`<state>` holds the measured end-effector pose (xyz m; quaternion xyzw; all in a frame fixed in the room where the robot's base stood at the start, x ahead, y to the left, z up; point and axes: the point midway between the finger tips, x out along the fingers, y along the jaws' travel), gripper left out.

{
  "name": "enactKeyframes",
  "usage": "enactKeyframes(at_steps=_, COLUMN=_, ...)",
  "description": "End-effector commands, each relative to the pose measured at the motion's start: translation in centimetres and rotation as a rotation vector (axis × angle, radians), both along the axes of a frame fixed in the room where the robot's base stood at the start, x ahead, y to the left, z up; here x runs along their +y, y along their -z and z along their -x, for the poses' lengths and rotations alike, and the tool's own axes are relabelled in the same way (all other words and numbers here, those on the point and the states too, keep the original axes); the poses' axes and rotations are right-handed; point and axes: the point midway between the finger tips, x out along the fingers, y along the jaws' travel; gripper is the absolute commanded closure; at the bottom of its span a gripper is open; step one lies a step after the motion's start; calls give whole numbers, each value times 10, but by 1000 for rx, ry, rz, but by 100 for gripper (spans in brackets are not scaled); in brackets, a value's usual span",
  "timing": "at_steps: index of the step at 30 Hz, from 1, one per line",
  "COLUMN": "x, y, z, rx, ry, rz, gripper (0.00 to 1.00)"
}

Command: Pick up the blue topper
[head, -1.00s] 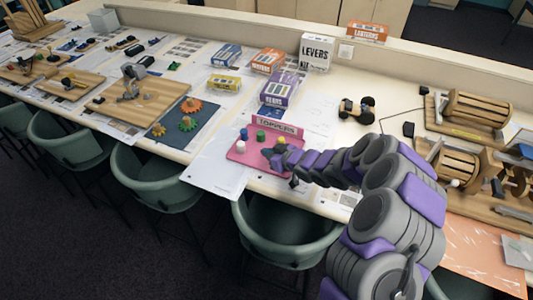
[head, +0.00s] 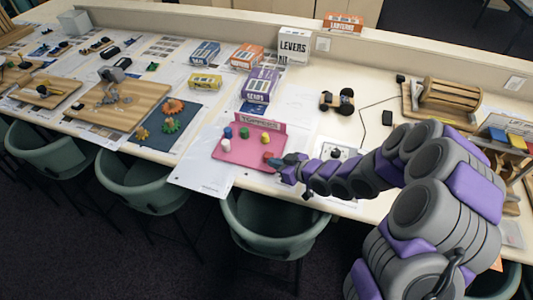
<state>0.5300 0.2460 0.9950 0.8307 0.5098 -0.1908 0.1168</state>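The blue topper (head: 228,132) is a small peg-like piece standing at the back left of the pink tray (head: 238,157). A white topper (head: 225,144) stands just in front of it. A green topper (head: 244,132) is to its right, and a yellow topper (head: 265,138) is further right. A red topper (head: 268,155) is at the tray's right side. My gripper (head: 277,161) is at the right edge of the tray, close to the red topper and apart from the blue one. Its fingers are too small and dark to tell open from shut.
A pink sign (head: 262,122) stands along the tray's back edge. A purple box (head: 259,85) is behind it. A dark mat with gears (head: 175,142) lies to the left, and a small wheeled car (head: 337,100) is behind right. A green chair (head: 275,222) is in front.

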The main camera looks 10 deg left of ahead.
Motion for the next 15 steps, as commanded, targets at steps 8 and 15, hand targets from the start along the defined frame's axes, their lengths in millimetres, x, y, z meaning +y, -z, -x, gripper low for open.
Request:
enactKeyframes(at_steps=8, x=-25, y=-3, z=16, rx=1, ry=1, rz=-3, gripper=100)
enactKeyframes(at_steps=15, x=-29, y=-3, z=19, rx=1, ry=1, rz=-3, gripper=100)
